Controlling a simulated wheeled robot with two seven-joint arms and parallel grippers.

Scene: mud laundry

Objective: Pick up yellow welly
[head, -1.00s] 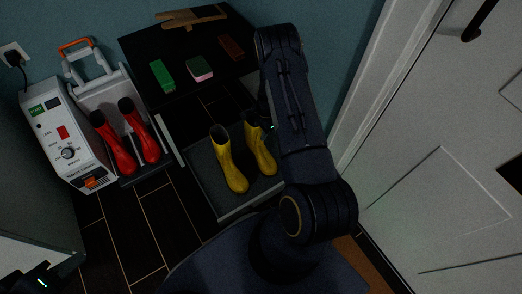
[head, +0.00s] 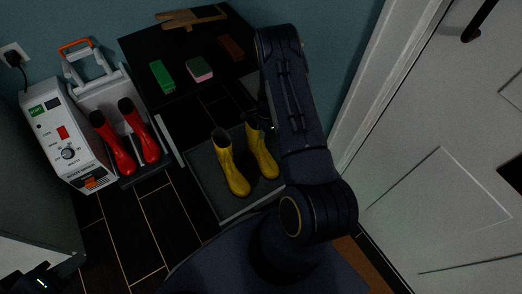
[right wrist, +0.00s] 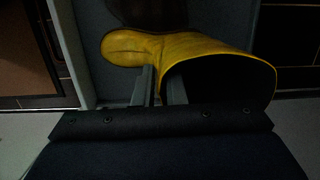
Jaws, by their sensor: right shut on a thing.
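Two yellow wellies stand side by side on a grey tray (head: 205,172) in the head view, a left one (head: 231,165) and a right one (head: 261,155). My right gripper (head: 267,122) is at the top of the right welly, partly hidden by my arm. In the right wrist view the gripper's fingers (right wrist: 160,86) are shut on the yellow welly (right wrist: 215,50) at its rim, beside the dark opening. The welly appears still down at the tray. My left gripper (head: 68,266) is at the lower left corner, dark and partly out of view.
Red wellies (head: 127,140) stand at a white boot machine (head: 66,140) on the left. A black bench (head: 140,50) behind holds a green block (head: 161,76), a sponge (head: 199,69) and a brown brush (head: 231,47). A white door (head: 440,180) is at right.

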